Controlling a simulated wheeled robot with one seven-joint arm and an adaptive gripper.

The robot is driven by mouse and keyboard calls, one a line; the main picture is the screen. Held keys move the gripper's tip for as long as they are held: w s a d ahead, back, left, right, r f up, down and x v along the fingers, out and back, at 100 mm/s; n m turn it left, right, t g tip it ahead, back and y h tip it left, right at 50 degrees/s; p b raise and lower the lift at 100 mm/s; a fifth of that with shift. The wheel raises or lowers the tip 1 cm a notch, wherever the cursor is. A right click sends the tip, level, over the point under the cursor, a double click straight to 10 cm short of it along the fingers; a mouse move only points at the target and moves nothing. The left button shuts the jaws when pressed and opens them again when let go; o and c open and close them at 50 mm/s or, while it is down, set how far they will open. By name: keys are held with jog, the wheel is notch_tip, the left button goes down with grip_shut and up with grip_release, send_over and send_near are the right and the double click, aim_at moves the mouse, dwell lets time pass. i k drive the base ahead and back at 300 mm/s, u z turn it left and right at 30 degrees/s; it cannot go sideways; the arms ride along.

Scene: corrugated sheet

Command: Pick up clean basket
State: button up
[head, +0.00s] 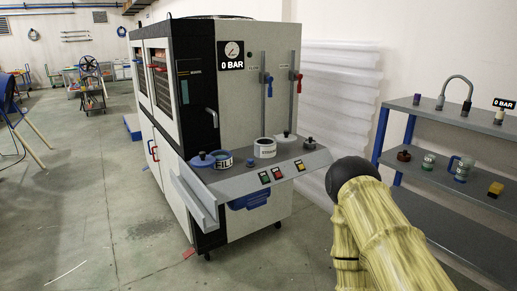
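No object is clearly readable as the clean basket. Two small round containers with labels stand on the grey shelf (222,180) at the front of the machine. One is a blue-and-white container (223,160) at the left, its lettering only partly legible. The other is a white container (265,148) near the middle, its label too small to read. A blue lid with a dark knob (202,160) lies left of the first, and a pale lid with a dark knob (286,137) lies behind the second. My gripper is not visible; only my yellow arm shows at lower right.
The tall white-and-black machine (205,85) fills the centre, with a gauge, blue and red valves and coloured buttons. A grey shelf rack (455,120) with several small items stands at right. Clear floor (85,200) lies left.

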aim_at(309, 143)
jog(key=z, duration=0.15)
jog(key=i, duration=1.9)
jog(key=z, duration=0.1)
